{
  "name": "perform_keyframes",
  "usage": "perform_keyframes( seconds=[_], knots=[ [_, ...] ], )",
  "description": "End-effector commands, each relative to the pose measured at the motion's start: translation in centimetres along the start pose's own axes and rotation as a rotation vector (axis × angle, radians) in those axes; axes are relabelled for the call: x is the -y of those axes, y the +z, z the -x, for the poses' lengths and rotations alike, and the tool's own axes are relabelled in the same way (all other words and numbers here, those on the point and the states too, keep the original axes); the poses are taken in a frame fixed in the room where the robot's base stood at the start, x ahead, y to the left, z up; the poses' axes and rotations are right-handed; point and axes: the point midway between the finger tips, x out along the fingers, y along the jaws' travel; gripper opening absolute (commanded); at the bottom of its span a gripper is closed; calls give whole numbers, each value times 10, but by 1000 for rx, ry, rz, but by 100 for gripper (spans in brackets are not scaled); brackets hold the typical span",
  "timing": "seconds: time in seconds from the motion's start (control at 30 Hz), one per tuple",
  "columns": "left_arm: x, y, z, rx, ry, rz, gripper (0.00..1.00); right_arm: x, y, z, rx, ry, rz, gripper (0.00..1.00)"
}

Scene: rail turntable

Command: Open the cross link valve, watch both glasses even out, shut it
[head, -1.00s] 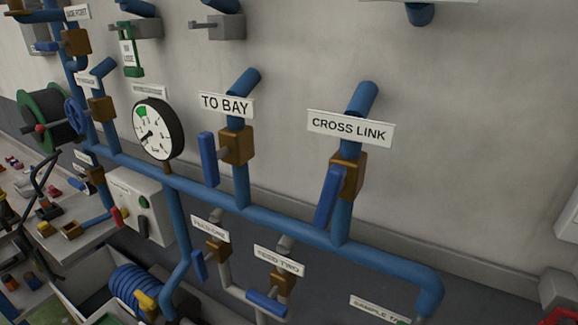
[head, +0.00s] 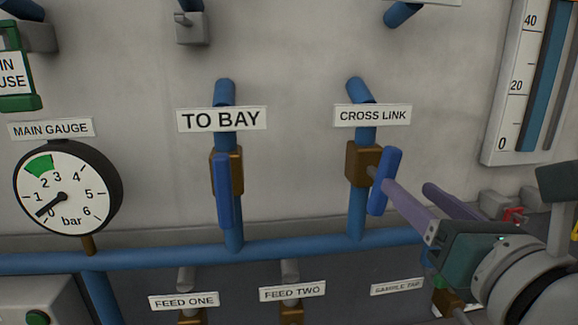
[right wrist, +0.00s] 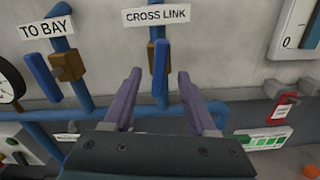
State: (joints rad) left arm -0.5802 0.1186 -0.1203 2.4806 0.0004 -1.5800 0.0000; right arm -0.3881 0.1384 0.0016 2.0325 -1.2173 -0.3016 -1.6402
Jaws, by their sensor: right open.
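The cross link valve has a brass body (head: 362,163) on a blue pipe under the CROSS LINK sign (head: 372,115). Its blue lever (head: 384,180) stands nearly upright, along the pipe. My right gripper (head: 405,187) comes in from the right, its purple fingers apart and pointing at the lever. In the right wrist view the lever (right wrist: 160,75) shows between the open fingertips (right wrist: 158,76); I cannot tell whether either touches it. One glass with a blue column (head: 553,75) is partly in view on a scaled board at the upper right; its top is cut off. My left gripper is out of view.
The TO BAY valve's blue lever (head: 221,190) hangs to the left. The main gauge (head: 67,188) is farther left. A blue horizontal pipe (head: 290,247) runs below the valves.

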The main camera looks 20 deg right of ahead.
Motion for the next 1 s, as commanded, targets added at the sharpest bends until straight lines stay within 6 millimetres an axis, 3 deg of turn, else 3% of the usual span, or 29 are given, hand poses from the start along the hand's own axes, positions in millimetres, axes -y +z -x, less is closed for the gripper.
perform_keyframes(
  seconds=[0.2,0.43,0.83,1.0],
  knots=[
    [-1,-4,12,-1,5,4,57,0,3,-42,2,-2,-5,57],
    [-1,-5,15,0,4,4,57,0,2,-72,1,-3,-5,57],
    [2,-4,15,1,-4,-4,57,0,1,-80,0,-2,-6,57],
    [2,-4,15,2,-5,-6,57,0,1,-80,0,-2,-6,38]
  ],
)
